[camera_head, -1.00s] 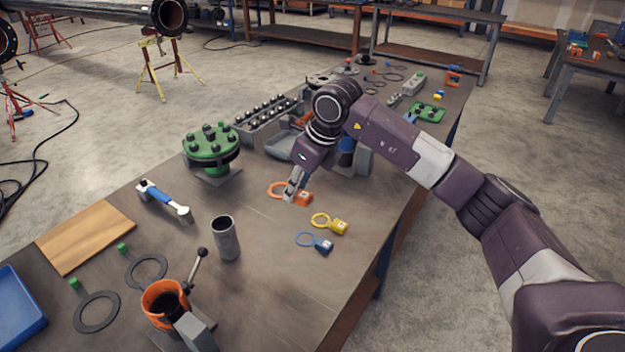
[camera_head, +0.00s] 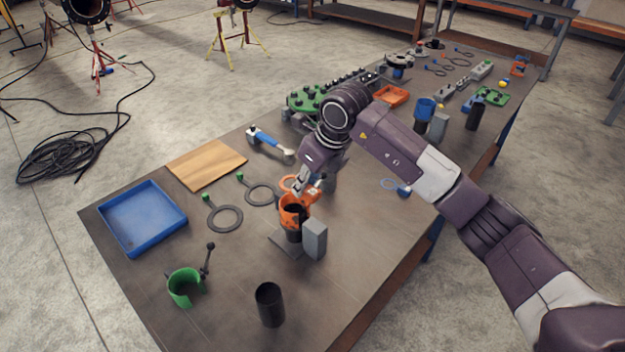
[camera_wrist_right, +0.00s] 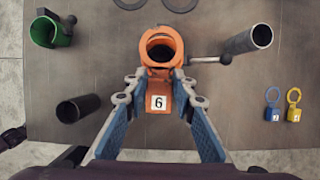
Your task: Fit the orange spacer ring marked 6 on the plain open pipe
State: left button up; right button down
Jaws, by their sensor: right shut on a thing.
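My right gripper (camera_head: 303,187) is shut on the orange spacer ring (camera_wrist_right: 158,103) by its tag marked 6, which lies between the fingers in the right wrist view. The ring's loop points away from the wrist and overlaps the orange clamp (camera_wrist_right: 151,71) there, so its gap from the clamp cannot be told. The clamp (camera_head: 293,217) stands just below the gripper in the head view, with a dark open bore. A grey open pipe (camera_wrist_right: 262,36) stands right of it; the gripper partly hides it in the head view. A black open pipe (camera_head: 270,308) stands nearer the front. My left gripper is not in view.
A green clamp (camera_head: 185,288) with a lever stands front left. A blue tray (camera_head: 142,243), a wooden board (camera_head: 207,163) and flat grey rings (camera_head: 226,218) lie left. Blue (camera_wrist_right: 272,110) and yellow (camera_wrist_right: 293,112) tagged rings lie right. Bare table surrounds the black pipe.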

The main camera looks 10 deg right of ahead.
jog(key=shift+f, duration=0.15)
jog(key=shift+w+d+f, duration=0.1)
jog(key=shift+f, duration=0.1)
notch_tip(320, 180, down, 3)
jog(key=shift+d+f+b, duration=0.1)
jog(key=shift+b, duration=0.85)
jog(key=shift+f+b, duration=0.3)
jog(key=shift+f, duration=0.25)
jog(key=shift+w+f, duration=0.1)
jog(key=shift+f, duration=0.1)
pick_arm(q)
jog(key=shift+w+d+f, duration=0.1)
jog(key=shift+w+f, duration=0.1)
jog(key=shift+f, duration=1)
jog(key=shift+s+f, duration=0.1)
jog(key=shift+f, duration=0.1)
pick_arm(e)
jog(key=shift+r, duration=0.1)
